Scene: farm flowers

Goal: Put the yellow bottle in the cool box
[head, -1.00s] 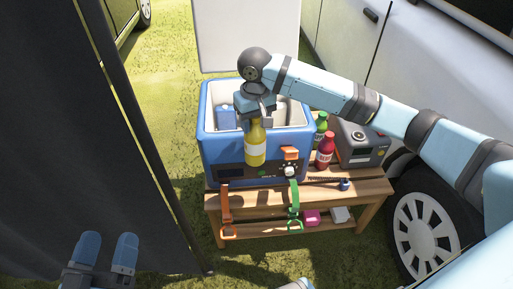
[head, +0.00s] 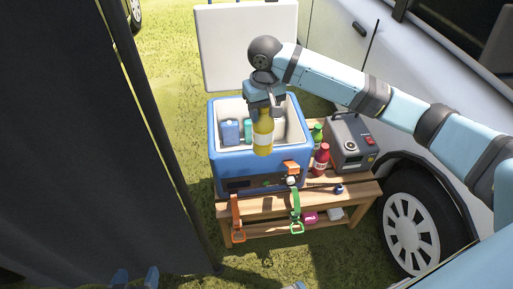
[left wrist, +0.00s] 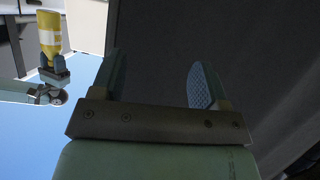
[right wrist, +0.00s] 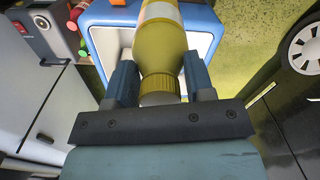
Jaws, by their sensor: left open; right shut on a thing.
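The yellow bottle (head: 263,135) hangs upright from my right gripper (head: 264,106), over the open cool box (head: 228,168). In the right wrist view the two fingers (right wrist: 160,88) are shut on the yellow bottle (right wrist: 161,55) near its cap. The blue cool box has a white inside and its lid (head: 247,45) stands open at the back. The bottle's lower end shows in front of the inner space; how deep it reaches I cannot tell. My left gripper (head: 135,279) is low at the bottom left edge; its fingers (left wrist: 155,82) are apart and empty in the left wrist view.
A blue item (head: 230,132) and a teal item (head: 248,130) are inside the box. A red bottle (head: 321,159), a green bottle (head: 317,134) and a grey device (head: 350,143) stand right of it on the wooden bench (head: 335,196). A van and dark curtain flank the bench.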

